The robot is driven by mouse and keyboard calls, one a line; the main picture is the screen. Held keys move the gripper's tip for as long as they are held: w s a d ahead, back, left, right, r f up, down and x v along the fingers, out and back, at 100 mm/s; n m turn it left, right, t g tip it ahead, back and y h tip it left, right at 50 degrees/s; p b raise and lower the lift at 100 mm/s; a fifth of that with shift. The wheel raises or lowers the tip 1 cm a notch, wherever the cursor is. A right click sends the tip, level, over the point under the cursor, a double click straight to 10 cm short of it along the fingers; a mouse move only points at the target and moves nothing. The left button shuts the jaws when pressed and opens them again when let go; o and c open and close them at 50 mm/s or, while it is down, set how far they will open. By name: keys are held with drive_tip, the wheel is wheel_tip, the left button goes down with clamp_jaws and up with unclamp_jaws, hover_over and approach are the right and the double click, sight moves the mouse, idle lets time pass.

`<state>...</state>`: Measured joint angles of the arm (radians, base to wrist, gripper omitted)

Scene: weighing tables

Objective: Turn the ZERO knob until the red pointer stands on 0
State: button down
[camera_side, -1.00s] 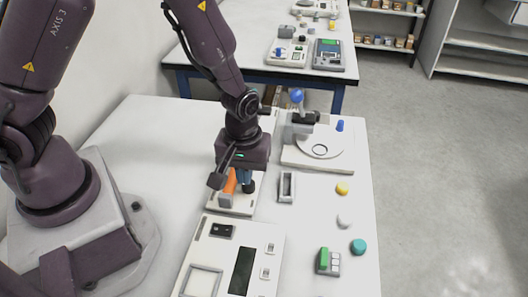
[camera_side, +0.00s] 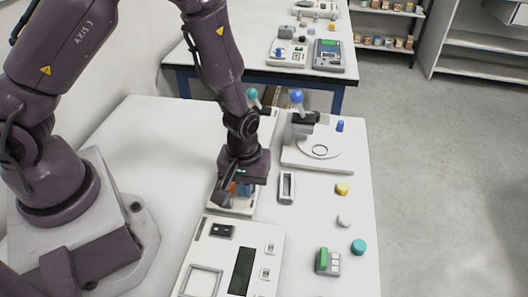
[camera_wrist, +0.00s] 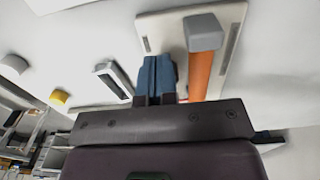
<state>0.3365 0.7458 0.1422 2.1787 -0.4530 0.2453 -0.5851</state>
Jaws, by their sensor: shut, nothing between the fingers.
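My gripper (camera_side: 243,190) is shut and empty, low over a small white plate (camera_side: 231,209). In the wrist view its blue fingers (camera_wrist: 157,62) are together, beside an orange bar with a grey end (camera_wrist: 205,35) on the white plate (camera_wrist: 172,36). I cannot tell whether the fingers touch anything. The orange part (camera_side: 232,187) is partly hidden by my gripper in the side view. No ZERO knob, red pointer or scale mark can be made out; my gripper covers part of the plate.
A panel with a dark window (camera_side: 241,270) lies in front. A slotted grey block (camera_side: 287,187) stands to the right. Small pieces, including a yellow one (camera_side: 342,188), line the right edge.

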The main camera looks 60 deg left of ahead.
drive_tip(key=shift+w+f, duration=0.15)
drive_tip(key=shift+f, duration=0.35)
drive_tip(key=shift+a, duration=0.25)
drive_tip(key=shift+s+d, duration=0.1)
drive_tip(key=shift+s, duration=0.1)
drive_tip(key=shift+s+d, duration=0.15)
drive_tip(key=shift+d, duration=0.05)
drive_tip(key=shift+r, duration=0.25)
drive_tip(key=shift+s+r, duration=0.1)
drive_tip(key=shift+r, duration=2.7)
